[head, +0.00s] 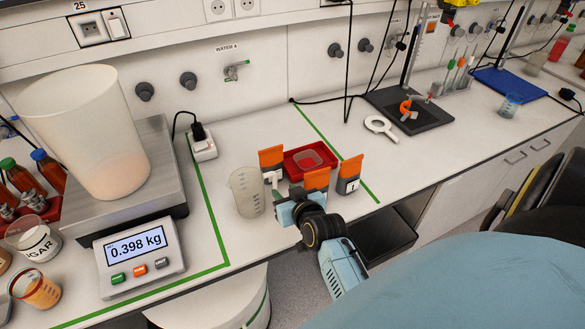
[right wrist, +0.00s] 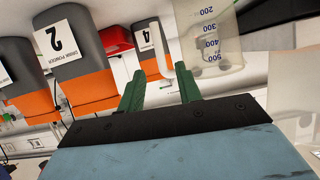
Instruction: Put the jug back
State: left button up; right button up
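The jug (head: 247,192) is a clear measuring jug standing upright on the white bench, left of the orange-topped packs. In the right wrist view the jug (right wrist: 212,35) appears upside down, with blue marks such as 300 and 500 and a pale handle (right wrist: 187,62). My right gripper (head: 284,207) is just right of the jug. In the right wrist view its green fingers (right wrist: 160,82) are spread apart, with the handle just beyond or between the tips; I cannot tell which. The jug is not visibly gripped. My left gripper is not in view.
Grey-and-orange drink powder packs (head: 316,181) stand close to my right gripper, around a red tray (head: 328,151). A large bucket (head: 85,130) rests on a scale (head: 138,240) reading 0.398 kg. Green tape lines cross the bench.

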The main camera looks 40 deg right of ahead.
jog(key=shift+v, duration=2.05)
